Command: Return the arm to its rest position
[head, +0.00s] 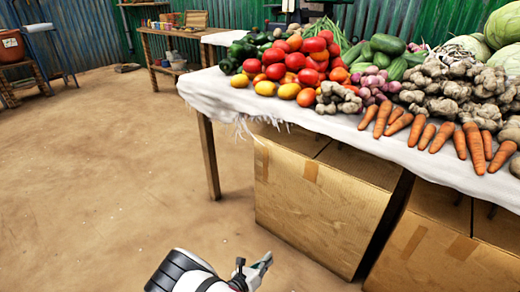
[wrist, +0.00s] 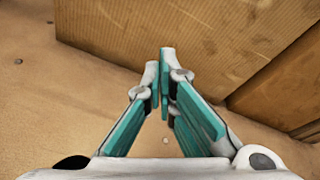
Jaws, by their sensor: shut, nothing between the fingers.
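My gripper (head: 264,262) is low at the bottom of the head view, in front of the cardboard boxes and below the level of the tabletop. In the wrist view my gripper (wrist: 160,62) shows its fingers with teal pads, and the tips meet. It is shut with nothing between the fingers. It points towards a cardboard box and appears apart from it.
A vegetable table (head: 225,98) with a white cloth stands at the upper right. Large cardboard boxes (head: 310,205) stand under it, and a box wall (wrist: 200,30) fills the top of the wrist view. Bare dirt floor (head: 90,170) lies open at the left. A wooden bench (head: 160,42) stands further back.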

